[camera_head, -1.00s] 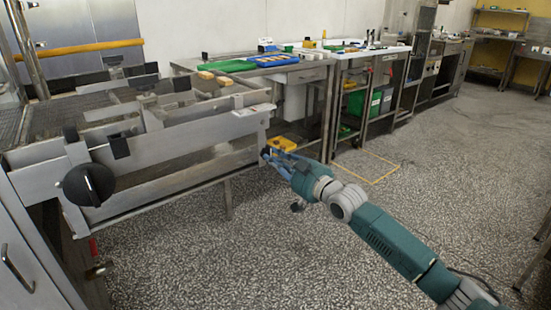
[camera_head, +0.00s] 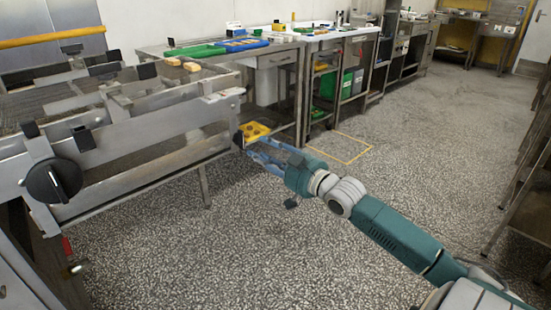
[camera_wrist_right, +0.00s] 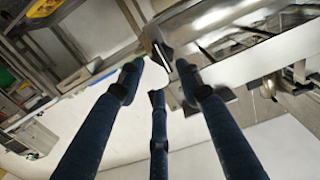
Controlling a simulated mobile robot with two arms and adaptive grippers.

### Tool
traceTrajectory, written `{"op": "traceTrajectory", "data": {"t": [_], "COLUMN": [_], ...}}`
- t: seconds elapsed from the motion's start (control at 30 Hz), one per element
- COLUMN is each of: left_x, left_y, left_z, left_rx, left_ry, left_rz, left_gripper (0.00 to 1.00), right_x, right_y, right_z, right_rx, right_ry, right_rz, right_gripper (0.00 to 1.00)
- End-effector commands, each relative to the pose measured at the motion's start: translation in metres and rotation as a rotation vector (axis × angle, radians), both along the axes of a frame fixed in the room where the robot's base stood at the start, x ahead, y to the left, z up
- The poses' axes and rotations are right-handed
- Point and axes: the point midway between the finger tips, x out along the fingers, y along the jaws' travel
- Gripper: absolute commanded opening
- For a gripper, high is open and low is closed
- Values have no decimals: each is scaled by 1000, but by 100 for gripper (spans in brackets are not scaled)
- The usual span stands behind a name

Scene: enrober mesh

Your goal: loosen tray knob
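The enrober frame (camera_head: 150,135) runs along the left in the head view. A small black knob (camera_head: 238,140) sits at its right end, partly hidden by my fingertips. A dark knob-like part (camera_wrist_right: 163,52) also shows beyond my fingertips in the right wrist view. A large round black knob (camera_head: 54,180) is on the frame's near left end. My right gripper (camera_head: 253,147) points at the small knob, its blue fingers spread; whether they touch it is unclear. In the right wrist view its three fingers (camera_wrist_right: 158,82) stand apart with nothing between them. My left gripper is out of view.
A yellow tray (camera_head: 255,129) is right behind my right fingers. A steel table (camera_head: 285,62) with green and blue trays stands behind. A shelf unit (camera_head: 515,190) is at the right edge. The speckled floor (camera_head: 160,255) in front is clear.

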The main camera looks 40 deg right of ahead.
Motion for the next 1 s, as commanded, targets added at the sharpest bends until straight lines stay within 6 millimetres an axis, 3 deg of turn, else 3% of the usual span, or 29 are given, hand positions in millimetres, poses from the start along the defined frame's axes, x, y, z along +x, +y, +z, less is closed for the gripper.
{"op": "traceTrajectory", "data": {"t": [0.2, 0.4, 1.0], "left_x": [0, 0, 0], "left_y": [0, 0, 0], "left_z": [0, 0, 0], "left_rx": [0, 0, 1], "left_ry": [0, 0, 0], "left_rz": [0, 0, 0], "left_gripper": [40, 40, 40], "right_x": [-33, -48, -51], "right_y": [-2, -3, -4], "right_z": [-2, 0, 0], "right_rx": [-2, 0, 0], "right_ry": [5, 1, 0], "right_rz": [1, 1, 0], "right_gripper": [35, 35, 35]}}
